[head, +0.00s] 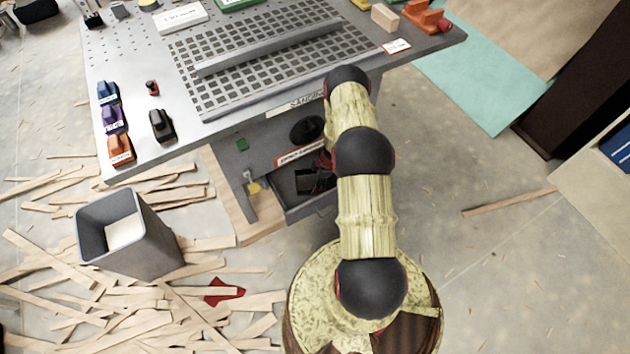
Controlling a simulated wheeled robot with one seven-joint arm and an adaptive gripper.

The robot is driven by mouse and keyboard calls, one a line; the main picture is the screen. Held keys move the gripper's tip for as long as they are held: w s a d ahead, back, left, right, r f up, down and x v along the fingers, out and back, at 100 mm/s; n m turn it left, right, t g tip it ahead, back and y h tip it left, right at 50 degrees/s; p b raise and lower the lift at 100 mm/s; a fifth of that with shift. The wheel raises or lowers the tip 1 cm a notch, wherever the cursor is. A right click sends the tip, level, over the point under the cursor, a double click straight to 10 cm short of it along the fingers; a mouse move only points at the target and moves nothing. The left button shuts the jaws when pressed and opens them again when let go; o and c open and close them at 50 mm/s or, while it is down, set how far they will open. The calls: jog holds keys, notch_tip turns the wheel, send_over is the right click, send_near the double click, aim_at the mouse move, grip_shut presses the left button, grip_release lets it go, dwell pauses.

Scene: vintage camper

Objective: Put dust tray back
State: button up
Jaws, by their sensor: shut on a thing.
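The dust tray (308,207) is a grey open-topped drawer low in the front of the grey sanding table's cabinet (262,140). It stands partly out of its opening, with a dark inside. My gripper (318,180) is at the tray, under the table's front edge and just left of my arm. It is shut on the tray, though its fingertips are small, dark and hard to make out. My arm hides the tray's right side and part of the cabinet.
The perforated table top (265,55) overhangs the cabinet and carries several sanders at its left. A grey bin (155,250) stands at the left among scattered wood strips (60,285). A red cloth-like piece (224,291) lies there. The floor right of my arm is mostly clear.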

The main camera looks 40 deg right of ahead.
jog(key=shift+f, duration=0.15)
jog(key=o, duration=1.2)
jog(key=shift+p+v, duration=2.5)
jog(key=shift+v, duration=3.65)
